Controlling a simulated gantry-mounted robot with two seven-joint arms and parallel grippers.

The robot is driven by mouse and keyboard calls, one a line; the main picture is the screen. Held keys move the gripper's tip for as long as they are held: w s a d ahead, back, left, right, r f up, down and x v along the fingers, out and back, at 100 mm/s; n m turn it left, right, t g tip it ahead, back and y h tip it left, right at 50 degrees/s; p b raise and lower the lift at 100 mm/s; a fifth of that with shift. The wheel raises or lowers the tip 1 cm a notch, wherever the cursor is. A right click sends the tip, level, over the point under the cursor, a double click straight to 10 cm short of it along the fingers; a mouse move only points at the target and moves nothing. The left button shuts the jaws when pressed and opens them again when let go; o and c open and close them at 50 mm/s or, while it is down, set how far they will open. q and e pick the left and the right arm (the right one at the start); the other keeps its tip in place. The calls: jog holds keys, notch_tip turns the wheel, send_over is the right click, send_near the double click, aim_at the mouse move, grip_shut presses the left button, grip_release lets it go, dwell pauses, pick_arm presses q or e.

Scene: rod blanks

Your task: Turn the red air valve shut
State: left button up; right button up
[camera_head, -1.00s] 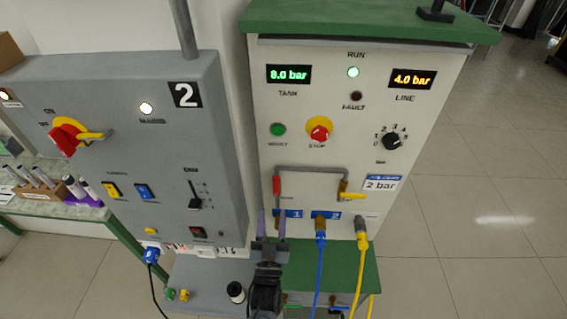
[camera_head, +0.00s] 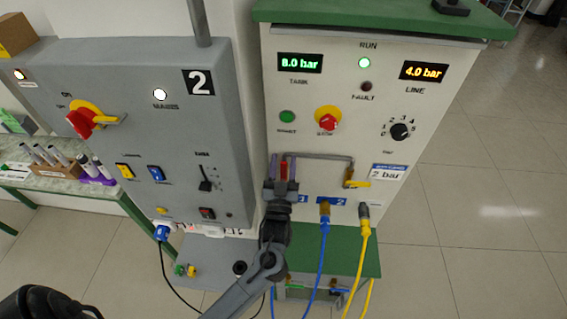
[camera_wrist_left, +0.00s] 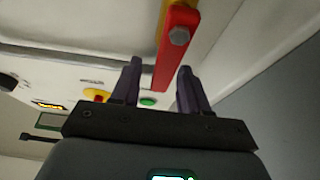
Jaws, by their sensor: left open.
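The red air valve's lever (camera_head: 284,171) stands upright at the left leg of the grey pipe, low on the white panel. In the left wrist view the red lever (camera_wrist_left: 178,45) has a grey bolt and reaches down between the fingers. My left gripper (camera_head: 282,158) is at the lever, partly covering it and the valve body. In the left wrist view the purple fingers of my gripper (camera_wrist_left: 160,68) are open, one on each side of the lever, with visible gaps. I cannot tell how deep the lever sits between them. My right gripper is out of view.
A yellow lever (camera_head: 357,184) sits at the pipe's right leg. Blue (camera_head: 323,245) and yellow (camera_head: 365,245) hoses hang below. A red stop button (camera_head: 327,121) and a selector knob (camera_head: 402,131) are above. The grey cabinet (camera_head: 130,130) stands left.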

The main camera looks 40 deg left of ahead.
pick_arm(q)
jog(key=shift+c, duration=0.2)
grip_shut()
dwell(0.3)
